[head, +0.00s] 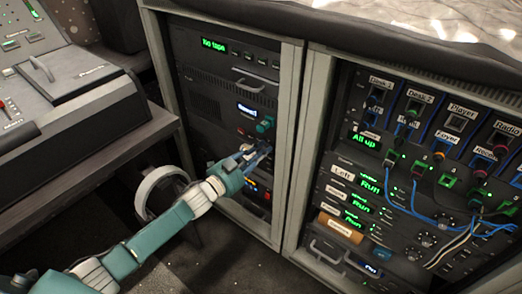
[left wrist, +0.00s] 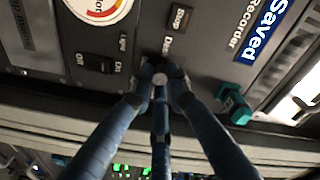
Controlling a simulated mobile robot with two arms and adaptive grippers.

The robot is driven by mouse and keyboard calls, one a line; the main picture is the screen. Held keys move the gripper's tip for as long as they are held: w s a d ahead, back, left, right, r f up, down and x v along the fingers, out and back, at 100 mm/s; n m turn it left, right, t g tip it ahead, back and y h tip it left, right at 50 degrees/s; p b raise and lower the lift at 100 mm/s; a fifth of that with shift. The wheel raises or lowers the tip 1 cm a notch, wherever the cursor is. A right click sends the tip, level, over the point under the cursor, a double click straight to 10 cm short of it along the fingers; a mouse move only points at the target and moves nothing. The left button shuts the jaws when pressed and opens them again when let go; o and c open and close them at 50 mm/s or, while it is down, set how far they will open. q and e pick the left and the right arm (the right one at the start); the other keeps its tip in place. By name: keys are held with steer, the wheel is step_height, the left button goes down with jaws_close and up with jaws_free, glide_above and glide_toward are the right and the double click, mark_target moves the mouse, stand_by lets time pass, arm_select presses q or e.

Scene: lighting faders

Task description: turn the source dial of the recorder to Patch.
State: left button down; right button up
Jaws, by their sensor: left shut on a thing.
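The recorder (head: 222,127) is a dark unit in the left rack, with a small lit display (head: 247,110). The left wrist view shows its label "Recorder" (left wrist: 243,22) and a blue display reading "Saved" (left wrist: 264,28). My left gripper (head: 262,151) reaches the recorder's front. In the left wrist view, its dark blue fingers (left wrist: 161,76) are shut around a small dial, mostly hidden between the fingertips. Small labels stand around it, too blurred to read surely, so its setting cannot be told. My right gripper is in neither view.
A teal knob (left wrist: 235,104) sticks out close beside the fingers. A round meter (left wrist: 98,8) and an on/off switch (left wrist: 95,62) are on the other side. The right rack (head: 295,150) holds patch cables (head: 408,207). A mixing desk (head: 70,85) stands at the left.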

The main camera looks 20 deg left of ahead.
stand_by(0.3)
arm_select(q)
steer(key=c, duration=1.7)
jaws_free()
steer(key=shift+o, duration=0.2)
